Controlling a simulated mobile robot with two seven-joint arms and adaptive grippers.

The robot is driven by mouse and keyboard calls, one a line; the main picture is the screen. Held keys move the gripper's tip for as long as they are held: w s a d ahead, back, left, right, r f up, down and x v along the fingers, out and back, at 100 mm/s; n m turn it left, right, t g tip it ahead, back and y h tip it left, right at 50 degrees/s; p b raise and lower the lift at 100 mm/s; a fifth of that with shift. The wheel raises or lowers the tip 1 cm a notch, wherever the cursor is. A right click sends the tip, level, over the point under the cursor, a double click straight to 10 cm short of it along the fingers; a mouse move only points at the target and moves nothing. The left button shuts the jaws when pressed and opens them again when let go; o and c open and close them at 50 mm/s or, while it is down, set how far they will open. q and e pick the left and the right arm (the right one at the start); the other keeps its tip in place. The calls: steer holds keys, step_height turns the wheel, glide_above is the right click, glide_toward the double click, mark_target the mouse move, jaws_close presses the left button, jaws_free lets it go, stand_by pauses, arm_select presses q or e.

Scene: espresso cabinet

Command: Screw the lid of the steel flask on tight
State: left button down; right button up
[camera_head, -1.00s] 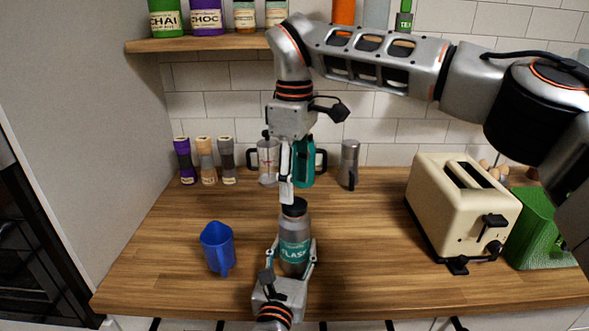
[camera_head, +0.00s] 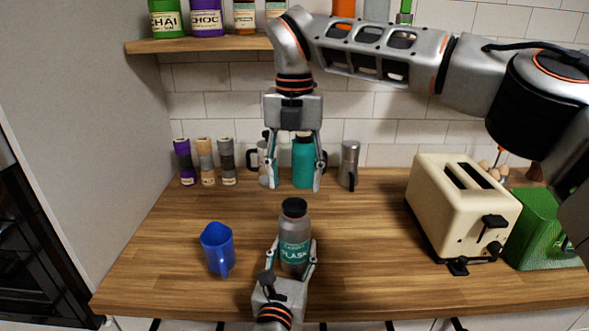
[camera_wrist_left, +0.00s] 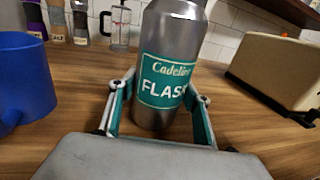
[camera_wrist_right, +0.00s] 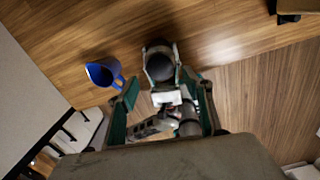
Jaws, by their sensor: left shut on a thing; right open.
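The steel flask (camera_head: 295,229) stands upright on the wooden counter with a green label. Its black lid (camera_head: 294,207) sits on its top; I cannot tell how tight it is. My left gripper (camera_head: 289,262) is shut on the flask's lower body from the front. In the left wrist view both fingers flank the flask (camera_wrist_left: 172,60). My right gripper (camera_head: 293,188) points down, open and empty, a little above the lid and apart from it. In the right wrist view the lid (camera_wrist_right: 159,66) shows beyond the open fingers.
A blue jug (camera_head: 217,247) stands left of the flask. A cream toaster (camera_head: 463,213) and a green box (camera_head: 545,229) are at the right. A teal flask (camera_head: 303,160), a steel pot (camera_head: 349,164) and several canisters (camera_head: 205,160) stand along the back. Counter right of the flask is free.

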mark_target(295, 204)
steer(key=n, duration=0.5)
steer(key=shift+r, duration=0.15)
steer(key=n, duration=0.7)
steer(key=shift+r, duration=0.2)
steer(key=n, duration=0.5)
steer(key=shift+r, duration=0.15)
steer(key=n, duration=0.7)
steer(key=shift+r, duration=0.2)
steer(key=shift+f, duration=0.1)
steer(key=shift+f, duration=3.95)
